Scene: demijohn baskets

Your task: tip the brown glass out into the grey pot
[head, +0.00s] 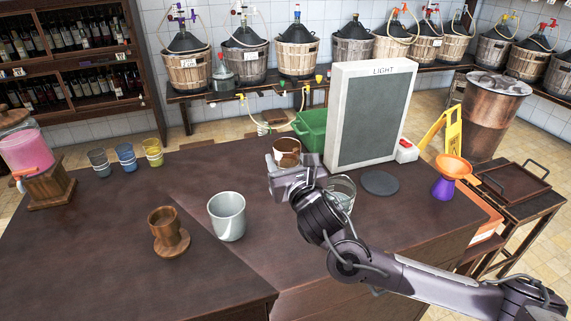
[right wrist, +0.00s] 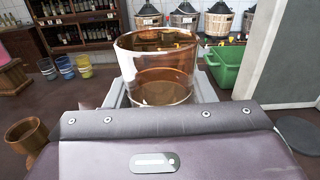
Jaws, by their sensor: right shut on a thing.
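The brown glass (head: 287,148) is held upright in my right gripper (head: 292,170), above the dark counter. In the right wrist view the same brown glass (right wrist: 158,70) fills the middle between the fingers, and some liquid seems to show in its lower part. The grey pot (head: 227,217) stands upright on the counter, to the left of and nearer than the gripper in the head view. Its inside looks empty from here. The grey pot does not show clearly in the right wrist view. My left gripper is not in view.
A brown wooden cup on a round base (head: 167,232) stands left of the grey pot. A clear glass (head: 343,193) is partly hidden behind my right arm. A tall light panel (head: 370,115), a dark round mat (head: 380,183) and an orange funnel (head: 453,167) are to the right.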

